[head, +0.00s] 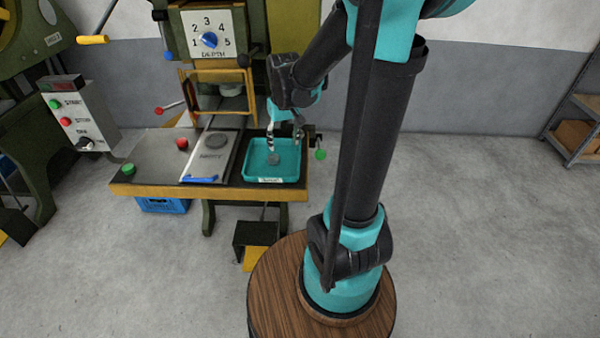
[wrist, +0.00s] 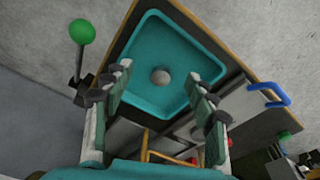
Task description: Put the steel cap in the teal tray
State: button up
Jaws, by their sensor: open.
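The teal tray (head: 249,173) sits at the right end of the machine's table; it also shows in the wrist view (wrist: 200,48). A small round grey piece, by its look the steel cap (head: 274,159), lies inside the tray; in the wrist view the cap (wrist: 161,76) is near the middle of the tray floor. My gripper (head: 284,138) is above the tray, pointing down. In the wrist view its fingers (wrist: 161,88) are spread wide apart, with nothing held between them. The cap shows in the gap, beyond the fingertips and apart from them.
A metal plate left of the tray bears a flat grey disc (head: 216,141) and a blue handle (head: 200,179). A green-knobbed lever (head: 320,154) stands off the table's right end. The press with a depth dial (head: 208,40) rises behind.

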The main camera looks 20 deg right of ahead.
jog(key=s+d+f+t, duration=0.1)
jog(key=s+f, duration=0.1)
jog(key=s, duration=0.5)
jog(key=s+d+f+m+t, duration=0.1)
jog(key=s+f, duration=0.2)
jog(key=s, duration=0.4)
jog(key=shift+d+t, duration=0.25)
jog(key=shift+t, duration=0.05)
